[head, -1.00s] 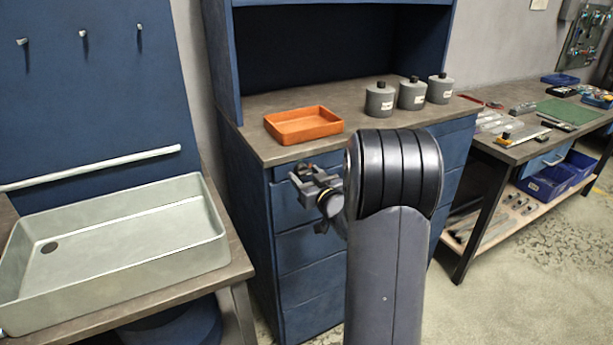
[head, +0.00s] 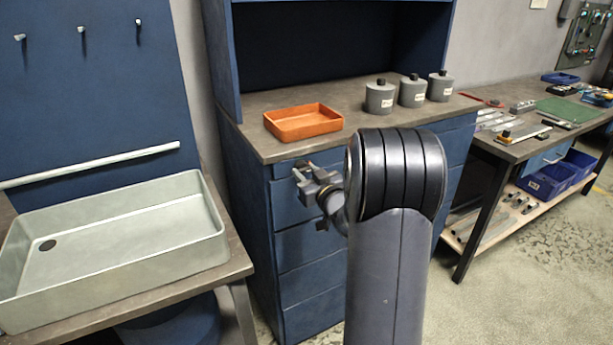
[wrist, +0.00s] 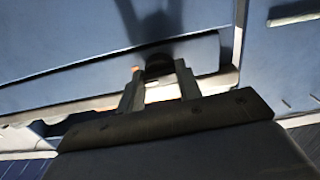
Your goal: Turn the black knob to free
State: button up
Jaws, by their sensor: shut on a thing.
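The black knob (wrist: 158,67) shows in the wrist view as a dark round piece at the blue drawer front, between the two fingertips. My gripper (wrist: 160,76) is shut on it, one finger on each side. In the head view my gripper (head: 303,172) is at the upper drawer of the blue cabinet, below the worktop edge. The knob cannot be made out clearly there, and its pointer or any marking is not readable in either view.
An orange tray (head: 304,123) and three grey canisters (head: 380,97) stand on the cabinet's worktop above my gripper. A metal sink (head: 130,235) is at the left. A workbench (head: 535,140) with tools and blue bins stands at the right. Floor is open at the lower right.

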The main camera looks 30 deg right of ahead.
jog(key=n+b, duration=0.4)
jog(key=b, duration=0.1)
jog(key=shift+f, duration=0.35)
jog(key=n+b, duration=0.4)
jog(key=shift+r+b, duration=0.1)
jog(key=shift+b, duration=0.2)
jog(key=n+b, duration=0.4)
jog(key=n, duration=0.1)
jog(key=shift+n, duration=0.4)
jog(key=shift+r+n+b, duration=0.2)
jog(key=shift+n+b, duration=1)
jog(key=shift+n, duration=0.6)
jog(key=o, duration=1)
jog(key=shift+r, duration=0.1)
jog(key=shift+c, duration=0.2)
